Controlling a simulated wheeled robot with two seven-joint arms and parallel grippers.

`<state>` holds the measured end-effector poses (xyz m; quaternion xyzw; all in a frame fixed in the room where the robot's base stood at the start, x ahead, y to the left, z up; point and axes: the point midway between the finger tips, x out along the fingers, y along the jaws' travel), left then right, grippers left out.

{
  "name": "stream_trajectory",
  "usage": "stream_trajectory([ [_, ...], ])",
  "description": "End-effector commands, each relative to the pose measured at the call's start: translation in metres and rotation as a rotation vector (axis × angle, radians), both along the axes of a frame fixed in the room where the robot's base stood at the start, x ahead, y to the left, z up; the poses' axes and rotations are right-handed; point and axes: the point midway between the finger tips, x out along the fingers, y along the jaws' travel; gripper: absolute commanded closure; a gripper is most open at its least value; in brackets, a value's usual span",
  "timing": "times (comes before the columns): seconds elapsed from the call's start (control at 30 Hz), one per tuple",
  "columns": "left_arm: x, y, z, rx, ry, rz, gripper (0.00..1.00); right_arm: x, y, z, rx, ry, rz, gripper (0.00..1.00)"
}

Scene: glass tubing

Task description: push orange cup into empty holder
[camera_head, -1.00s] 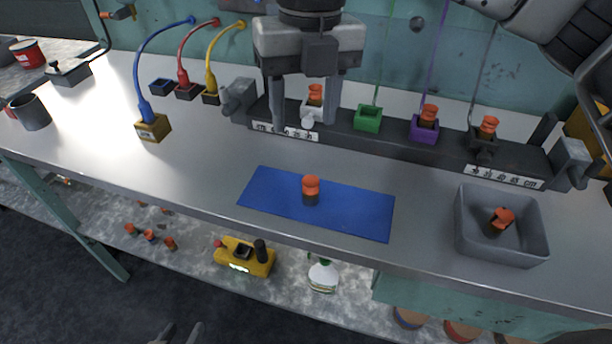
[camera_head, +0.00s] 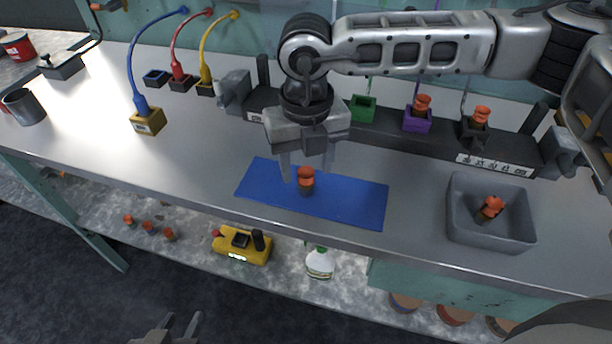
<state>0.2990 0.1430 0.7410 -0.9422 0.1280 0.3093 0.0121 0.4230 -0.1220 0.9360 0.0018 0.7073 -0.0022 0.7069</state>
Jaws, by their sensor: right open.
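An orange cup (camera_head: 306,174) with a dark lower part stands upright on the blue mat (camera_head: 349,203). My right gripper (camera_head: 307,172) is open, its two fingers pointing down near the cup, one to each side of it in the picture. I cannot tell whether they touch it. The green holder (camera_head: 363,108) in the rack is empty. The purple holder (camera_head: 417,122) and the dark holder (camera_head: 474,131) each bear an orange cup. The white holder is hidden behind my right gripper. My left gripper (camera_head: 181,322) is low at the bottom edge, fingers apart, empty.
A grey bin (camera_head: 460,232) with an orange-topped piece inside stands at the right. A yellow block (camera_head: 147,122) with a blue cable and a grey mug (camera_head: 24,107) are at the left. The table left of the mat is clear.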

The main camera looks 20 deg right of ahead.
Motion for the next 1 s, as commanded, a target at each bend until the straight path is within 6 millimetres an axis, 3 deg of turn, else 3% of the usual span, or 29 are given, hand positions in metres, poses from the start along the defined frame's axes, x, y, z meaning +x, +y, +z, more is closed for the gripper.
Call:
stream_trajectory([
  [0.2, 0.0, 0.001, 0.002, 0.01, 0.002, -0.005, 0.64, 0.0, 0.0, -0.023, 0.0, 0.0, 0.001, 0.5],
  [0.43, 0.001, 0.001, 0.001, 0.012, 0.001, -0.006, 0.64, 0.0, 0.0, -0.025, 0.001, -0.001, 0.001, 0.5],
  [0.6, 0.001, 0.001, 0.001, 0.012, 0.0, -0.006, 0.64, 0.0, 0.0, -0.025, 0.001, -0.001, 0.001, 0.97],
  [1.0, 0.001, 0.001, 0.001, 0.011, -0.001, -0.006, 0.64, 0.0, 0.0, -0.021, 0.001, -0.002, 0.0, 0.97],
])
